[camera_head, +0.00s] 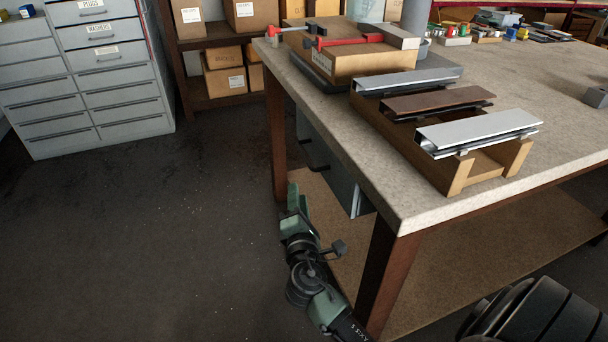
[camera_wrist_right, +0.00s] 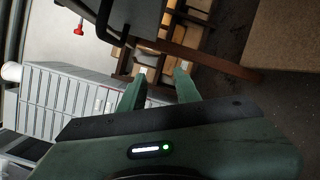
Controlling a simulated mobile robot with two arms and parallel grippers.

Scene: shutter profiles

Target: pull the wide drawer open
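A grey drawer unit (camera_head: 343,182) hangs under the near left end of the workbench, its front facing left. Dark handles (camera_head: 316,160) stick out from its front; I cannot tell which one belongs to the wide drawer. In the right wrist view a black bar handle (camera_wrist_right: 103,22) stands off a grey panel (camera_wrist_right: 143,18) at the top. My right gripper (camera_head: 298,198) is below and left of the unit's handles, apart from them. In the wrist view its green fingers (camera_wrist_right: 158,88) are spread with nothing between them. My left gripper is not in view.
The workbench (camera_head: 400,208) has a leg (camera_head: 385,270) beside my right arm and a lower shelf (camera_head: 480,255). Metal profiles (camera_head: 475,130) lie on a wooden rack on top. A grey cabinet (camera_head: 115,85) stands at the back left. The floor left of the bench is clear.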

